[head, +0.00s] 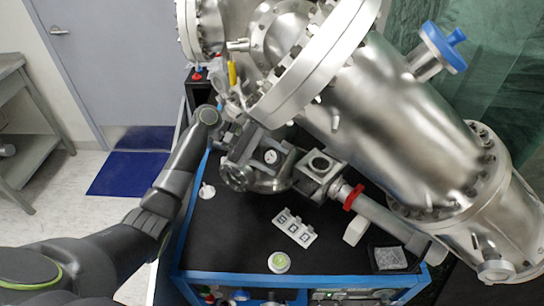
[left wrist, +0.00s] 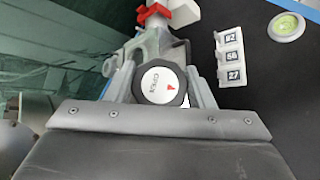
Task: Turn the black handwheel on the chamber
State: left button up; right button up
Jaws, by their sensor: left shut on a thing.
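The black handwheel (left wrist: 160,82) fills the middle of the left wrist view. It has a white face with the word OPEN and a red arrow. My left gripper (left wrist: 160,74) has one grey finger on each side of the wheel and is shut on its rim. In the head view my left gripper (head: 228,140) is at the left side of the valve fittings, where I cannot make out the wheel clearly. The steel chamber (head: 395,110) lies at a slant above and to the right. My right gripper is not in view.
The black cart top (head: 330,250) has blue edges. On it are a white numbered tag strip (head: 293,228) and a round green level (head: 278,262). A red clamp (head: 352,197) sits on the pipe to the right. Large flanges crowd the space above my gripper.

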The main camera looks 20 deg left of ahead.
pick_arm(q)
jog(key=o, duration=1)
jog(key=shift+c, duration=0.2)
